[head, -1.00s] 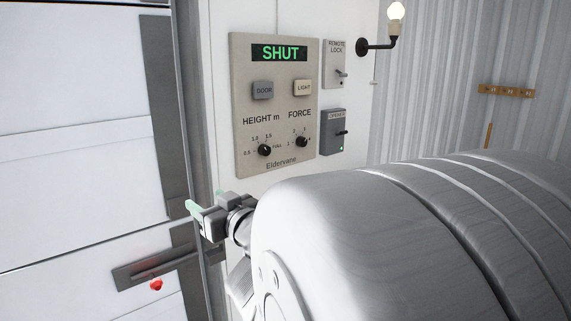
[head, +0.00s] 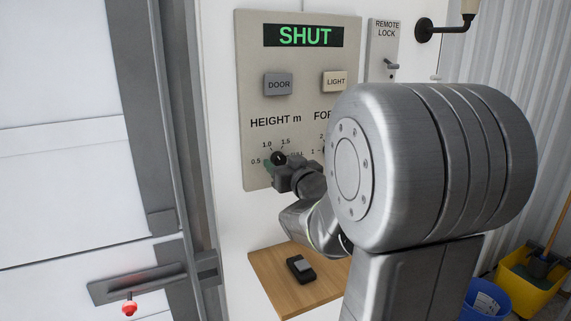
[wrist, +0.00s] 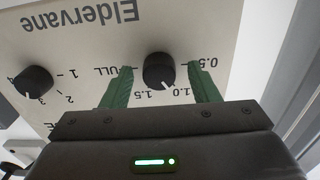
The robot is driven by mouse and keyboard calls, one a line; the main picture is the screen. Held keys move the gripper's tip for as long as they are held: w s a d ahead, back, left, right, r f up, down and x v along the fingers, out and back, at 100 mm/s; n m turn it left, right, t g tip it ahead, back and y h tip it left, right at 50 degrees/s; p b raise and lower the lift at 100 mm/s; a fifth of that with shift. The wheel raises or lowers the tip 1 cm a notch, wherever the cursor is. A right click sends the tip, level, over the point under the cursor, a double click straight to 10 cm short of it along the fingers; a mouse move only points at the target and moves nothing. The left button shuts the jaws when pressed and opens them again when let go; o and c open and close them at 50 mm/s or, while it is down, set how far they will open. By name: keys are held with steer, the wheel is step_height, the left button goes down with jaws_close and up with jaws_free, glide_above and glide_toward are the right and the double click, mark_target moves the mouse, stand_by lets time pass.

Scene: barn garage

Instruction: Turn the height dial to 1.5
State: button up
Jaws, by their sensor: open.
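The height dial (head: 278,157) is a black round knob under the words HEIGHT m on the beige Eldervane panel (head: 250,60). In the wrist view, which shows the panel upside down, the height dial (wrist: 158,69) sits between the two green fingers of my gripper (wrist: 160,78). The fingers are open, one on each side, with visible gaps to the knob. Its white mark points between 1.0 and 1.5, seemingly nearer 1.0. In the head view my gripper (head: 273,166) is at the dial and partly hides its scale.
The force dial (wrist: 33,81) is beside the height dial. The DOOR button (head: 278,84) and LIGHT button (head: 335,81) are above, under a display (head: 305,36) reading SHUT. A wooden shelf (head: 272,283) with a dark handheld device (head: 300,268) is below.

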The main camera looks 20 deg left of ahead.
steer(key=c, duration=1)
steer(key=shift+m, duration=0.3)
steer(key=m+p, duration=0.1)
steer(key=m, duration=0.4)
steer(key=shift+p, duration=0.3)
steer(key=m+p, duration=0.1)
steer(key=m, duration=0.5)
steer(key=shift+m, duration=0.3)
steer(key=o, duration=1)
